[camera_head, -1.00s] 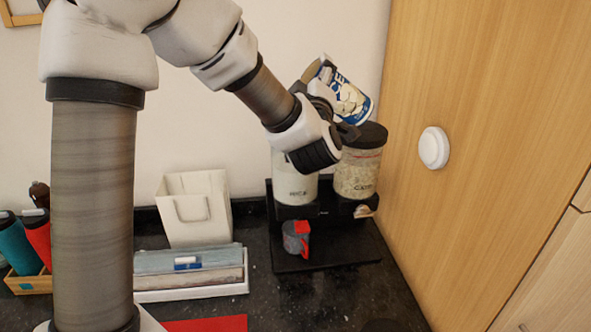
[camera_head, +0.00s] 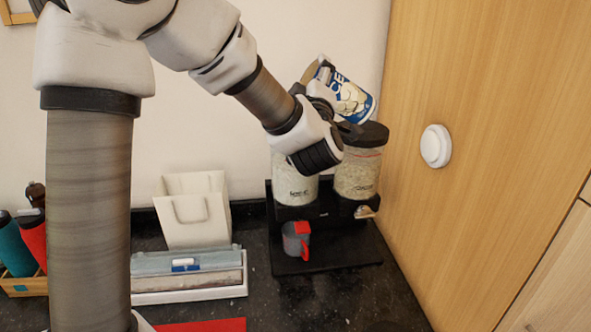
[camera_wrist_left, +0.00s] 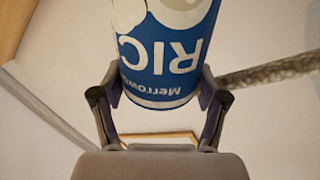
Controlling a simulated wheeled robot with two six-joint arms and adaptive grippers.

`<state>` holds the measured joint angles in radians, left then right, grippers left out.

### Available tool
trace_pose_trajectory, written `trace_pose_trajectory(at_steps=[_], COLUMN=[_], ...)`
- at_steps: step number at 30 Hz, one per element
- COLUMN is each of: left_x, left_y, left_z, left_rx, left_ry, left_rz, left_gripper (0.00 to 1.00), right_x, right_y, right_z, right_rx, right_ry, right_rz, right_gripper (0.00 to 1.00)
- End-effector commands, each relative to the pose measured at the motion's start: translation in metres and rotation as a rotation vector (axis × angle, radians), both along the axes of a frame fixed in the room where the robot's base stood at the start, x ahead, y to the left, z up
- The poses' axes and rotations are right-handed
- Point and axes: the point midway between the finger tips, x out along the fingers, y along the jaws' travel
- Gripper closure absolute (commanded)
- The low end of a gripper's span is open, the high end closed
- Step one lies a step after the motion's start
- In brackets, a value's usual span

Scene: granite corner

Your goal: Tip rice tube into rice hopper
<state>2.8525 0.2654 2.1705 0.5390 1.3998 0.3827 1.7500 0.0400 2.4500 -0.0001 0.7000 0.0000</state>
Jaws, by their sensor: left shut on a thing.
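My left gripper (camera_head: 334,108) is shut on the rice tube (camera_head: 357,104), a blue and white can. The tube is tilted above the dispenser stand. In the left wrist view the tube (camera_wrist_left: 165,62) sits between both fingers (camera_wrist_left: 160,118), its lettering upside down. The rice hopper (camera_head: 293,186) is the left clear container on the stand, with pale grains inside. My gripper and wrist hide its top and the tube's mouth. My right gripper is not in view.
A second grain container (camera_head: 357,178) with a black lid stands right beside the hopper. A grey and red cup (camera_head: 296,240) sits on the black stand base (camera_head: 335,258). A wooden panel (camera_head: 480,130) closes the right side. A white bin (camera_head: 192,220) stands left.

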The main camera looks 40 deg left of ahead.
Motion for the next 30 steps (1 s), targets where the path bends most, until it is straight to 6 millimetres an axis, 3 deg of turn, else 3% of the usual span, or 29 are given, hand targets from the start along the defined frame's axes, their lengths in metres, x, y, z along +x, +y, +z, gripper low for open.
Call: trace_pose_trajectory(at_steps=[19, 30], left_x=[-0.001, -0.001], left_y=[0.001, 0.001], left_z=[-0.008, -0.006], left_rx=[-0.037, -0.043], left_ry=[-0.05, -0.056], left_rz=[0.0, 0.0], left_gripper=[0.96, 0.96], right_x=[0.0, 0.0], right_y=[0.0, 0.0], right_z=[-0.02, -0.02], right_rx=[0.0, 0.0], right_ry=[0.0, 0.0], right_rz=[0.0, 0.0], right_gripper=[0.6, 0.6])
